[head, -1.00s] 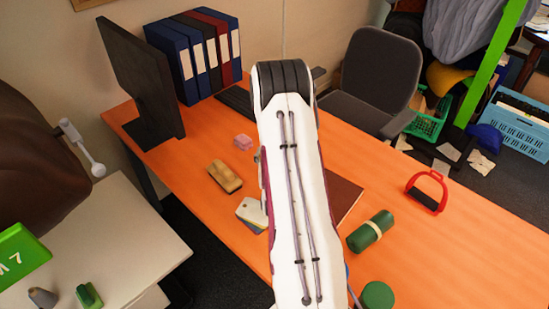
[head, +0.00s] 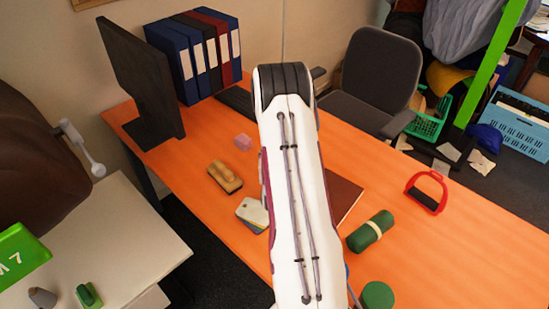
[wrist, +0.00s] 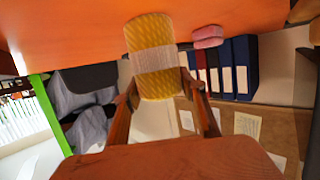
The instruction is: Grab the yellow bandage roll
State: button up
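The yellow bandage roll (wrist: 146,33) with a pale band around its middle shows in the wrist view. It lies between the two brown fingers of my gripper (wrist: 160,80). Both fingertips meet its sides near the end closer to me, with no clear gap. Whether its far end rests on the orange desk, I cannot tell. In the head view, my arm hides the yellow roll and the gripper.
On the orange desk (head: 480,245) are a green roll (head: 370,231), a red stirrup-shaped object (head: 428,178), a brown brush-like block (head: 225,176), a pink block (head: 242,142), cards (head: 252,212) and a dark green round object (head: 377,295). Binders (head: 205,50) and a monitor (head: 140,85) stand behind.

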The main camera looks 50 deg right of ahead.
dwell(0.4)
jog(key=shift+r, duration=5)
